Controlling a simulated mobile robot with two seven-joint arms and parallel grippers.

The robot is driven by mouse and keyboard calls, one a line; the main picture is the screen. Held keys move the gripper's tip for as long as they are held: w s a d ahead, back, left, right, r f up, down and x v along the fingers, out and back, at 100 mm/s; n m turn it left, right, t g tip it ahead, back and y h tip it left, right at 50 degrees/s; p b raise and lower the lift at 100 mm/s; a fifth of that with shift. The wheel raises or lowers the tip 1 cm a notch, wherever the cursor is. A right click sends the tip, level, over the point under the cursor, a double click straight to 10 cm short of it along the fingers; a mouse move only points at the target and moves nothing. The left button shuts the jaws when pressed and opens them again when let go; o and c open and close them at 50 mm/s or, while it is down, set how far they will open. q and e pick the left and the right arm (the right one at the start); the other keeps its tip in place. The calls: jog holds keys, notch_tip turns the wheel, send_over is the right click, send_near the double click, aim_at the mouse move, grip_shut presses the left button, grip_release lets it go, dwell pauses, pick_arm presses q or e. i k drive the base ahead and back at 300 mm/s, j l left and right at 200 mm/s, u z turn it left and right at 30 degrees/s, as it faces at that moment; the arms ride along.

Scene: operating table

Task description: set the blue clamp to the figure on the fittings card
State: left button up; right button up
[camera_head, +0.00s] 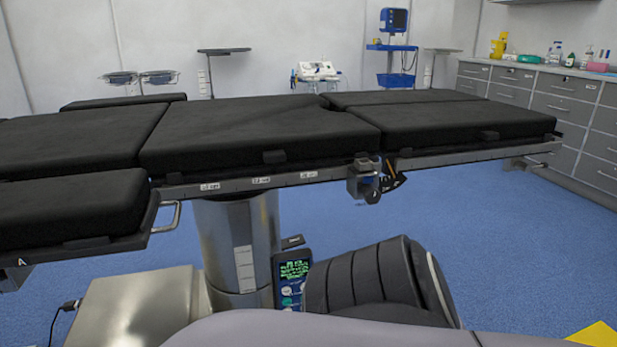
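A grey-blue clamp (362,180) sits on the metal side rail (235,184) of the operating table, near the joint between the middle and right sections. A small black and orange part (393,180) shows just right of the clamp; I cannot tell if it belongs to it. Three small white labels (261,180) with figures are on the rail left of the clamp, too small to read surely. I cannot make out a fittings card. Neither of my grippers is in view.
Black padded sections (250,135) cover the table on a metal column (240,240). A handset (292,278) with a lit green screen is beside the column. A black ribbed padded object (375,280) stands in front. Blue floor (500,240) is clear at right, before grey drawers (560,105).

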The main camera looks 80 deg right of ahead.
aim_at(361, 175)
jog(key=z, duration=2.9)
jog(key=l, duration=0.1)
